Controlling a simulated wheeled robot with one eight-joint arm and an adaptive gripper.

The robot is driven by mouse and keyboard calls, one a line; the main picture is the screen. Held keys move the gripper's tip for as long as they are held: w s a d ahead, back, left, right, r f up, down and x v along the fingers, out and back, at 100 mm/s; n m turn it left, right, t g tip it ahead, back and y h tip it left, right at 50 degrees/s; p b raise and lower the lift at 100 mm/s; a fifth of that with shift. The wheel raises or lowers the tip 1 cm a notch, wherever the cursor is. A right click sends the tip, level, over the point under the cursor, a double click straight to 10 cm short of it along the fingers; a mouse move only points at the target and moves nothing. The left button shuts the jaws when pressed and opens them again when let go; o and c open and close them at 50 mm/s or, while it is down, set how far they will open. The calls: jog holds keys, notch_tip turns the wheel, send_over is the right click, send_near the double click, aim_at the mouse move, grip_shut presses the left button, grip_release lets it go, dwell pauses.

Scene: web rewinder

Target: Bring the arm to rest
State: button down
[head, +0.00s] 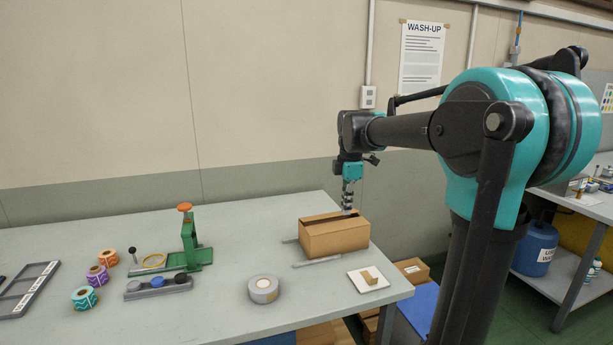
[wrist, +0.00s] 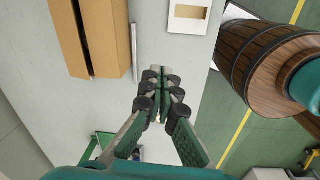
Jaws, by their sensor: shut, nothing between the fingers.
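My gripper (head: 347,210) hangs pointing down at the end of my arm, by the back right part of a cardboard box. The wrist view shows the gripper (wrist: 160,75) with its fingers together and nothing between them. There the cardboard box (wrist: 112,35) lies to the upper left, apart from the fingers in the picture. In the head view the box (head: 335,238) stands on the grey table, with a dark strip along its top. My arm reaches left from the teal shoulder, raised above the table. How high the fingertips are above the table is hard to tell.
On the table (head: 225,305) are a grey tape roll (head: 263,289), a white plate (head: 368,279) with a tan block, a green stand (head: 190,240), several coloured rolls (head: 84,297) and a dark rack (head: 28,289). The wall stands behind.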

jog(key=s+d+f+m+t, duration=0.1)
jog(key=s+d+f+m, duration=0.2)
jog(key=s+f+m, duration=0.7)
jog(key=s+d+f+m+t, duration=0.2)
jog(key=s+d+f+m, duration=0.2)
jog(key=s+f+m, duration=0.5)
jog(key=s+f, duration=0.3)
jog(key=s, duration=0.1)
jog(key=shift+d+f+m, duration=0.15)
jog(key=shift+f+m, duration=0.2)
jog(key=shift+m, duration=0.05)
